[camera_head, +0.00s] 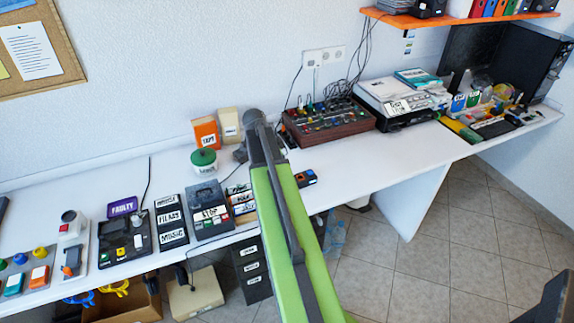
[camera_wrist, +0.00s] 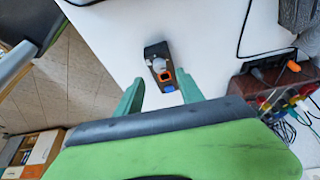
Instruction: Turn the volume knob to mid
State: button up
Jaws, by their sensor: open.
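A small dark device (camera_wrist: 157,50) lies on the white table in the wrist view, with a pale round part (camera_wrist: 158,65), an orange-framed square and a blue end. The pale part may be the volume knob; I see no readable label or pointer. What looks like the same device (camera_head: 305,178) is right of my arm in the head view. My gripper (camera_wrist: 159,84) is open and empty, its two green fingers apart on either side of the device's near end in the picture. I see no contact. The gripper is not clearly seen in the head view.
A brown box with many coloured knobs (camera_head: 328,122) stands behind, also at right in the wrist view (camera_wrist: 272,86). Labelled button panels (camera_head: 208,209), a green-lidded jar (camera_head: 203,160) and orange and beige boxes stand left. The white table (camera_head: 372,160) is clear to the right.

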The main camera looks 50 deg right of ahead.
jog(key=p+v, duration=0.8)
jog(key=v, duration=0.3)
